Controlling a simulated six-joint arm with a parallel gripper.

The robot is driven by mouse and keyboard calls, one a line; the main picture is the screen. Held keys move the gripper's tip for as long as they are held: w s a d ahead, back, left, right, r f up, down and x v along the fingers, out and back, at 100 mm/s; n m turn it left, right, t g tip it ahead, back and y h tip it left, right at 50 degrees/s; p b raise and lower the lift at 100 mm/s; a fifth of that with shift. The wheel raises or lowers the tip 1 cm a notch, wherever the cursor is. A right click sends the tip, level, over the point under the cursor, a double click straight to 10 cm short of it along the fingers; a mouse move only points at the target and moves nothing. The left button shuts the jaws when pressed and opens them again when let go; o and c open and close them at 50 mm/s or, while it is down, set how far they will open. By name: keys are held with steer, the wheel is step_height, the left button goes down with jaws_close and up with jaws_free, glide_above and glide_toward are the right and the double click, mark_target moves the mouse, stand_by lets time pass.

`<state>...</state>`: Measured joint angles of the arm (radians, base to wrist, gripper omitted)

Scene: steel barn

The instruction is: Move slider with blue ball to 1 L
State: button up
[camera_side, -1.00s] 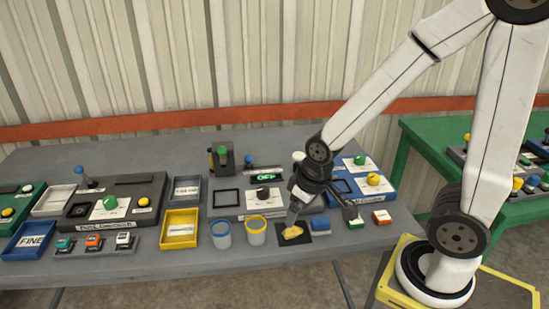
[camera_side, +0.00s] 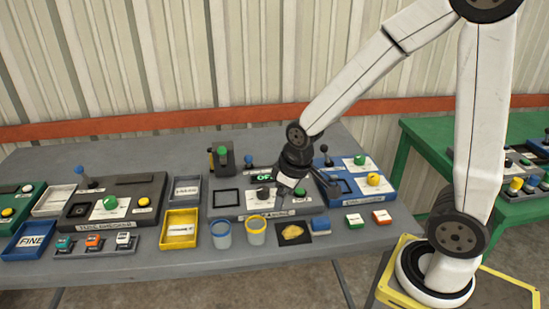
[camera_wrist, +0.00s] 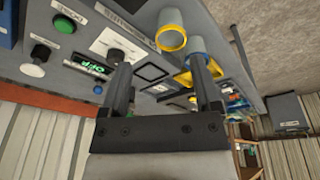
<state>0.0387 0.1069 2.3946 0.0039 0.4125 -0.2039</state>
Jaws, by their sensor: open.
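The blue ball (camera_side: 248,159) sits on a slider at the back of the middle grey panel (camera_side: 226,211), near the slider's left end in the side view. What looks like the same blue ball shows in the wrist view (camera_wrist: 97,90), near the green-lit OFF display (camera_wrist: 78,66). My gripper (camera_side: 304,190) is open and empty above the right part of this panel, right of the ball and apart from it. In the wrist view its two fingers (camera_wrist: 160,62) stand wide apart with nothing between them. My arm partly hides the display and the slider's right end in the side view.
A black knob (camera_side: 264,193) is on the panel near my gripper. A blue panel (camera_side: 347,190) with a lever stands right. Two cups, blue-rimmed (camera_side: 221,236) and yellow-rimmed (camera_side: 256,231), stand in front. A green and black holder (camera_side: 221,157) stands behind, left of the slider.

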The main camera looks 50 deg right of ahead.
steer(key=w+d+n, duration=0.3)
steer(key=w+d, duration=0.1)
steer(key=w, duration=0.3)
steer(key=w+d+n, duration=0.3)
steer(key=w+n, duration=0.1)
steer(key=w, duration=0.4)
steer(key=n, duration=0.7)
glide_above(249, 155)
steer(key=s, duration=0.1)
steer(key=x, duration=0.2)
steer(key=shift+s+a, duration=0.15)
steer(key=shift+s, duration=0.25)
steer(key=shift+x, duration=3.85)
steer(key=shift+s, duration=0.2)
jaws_close()
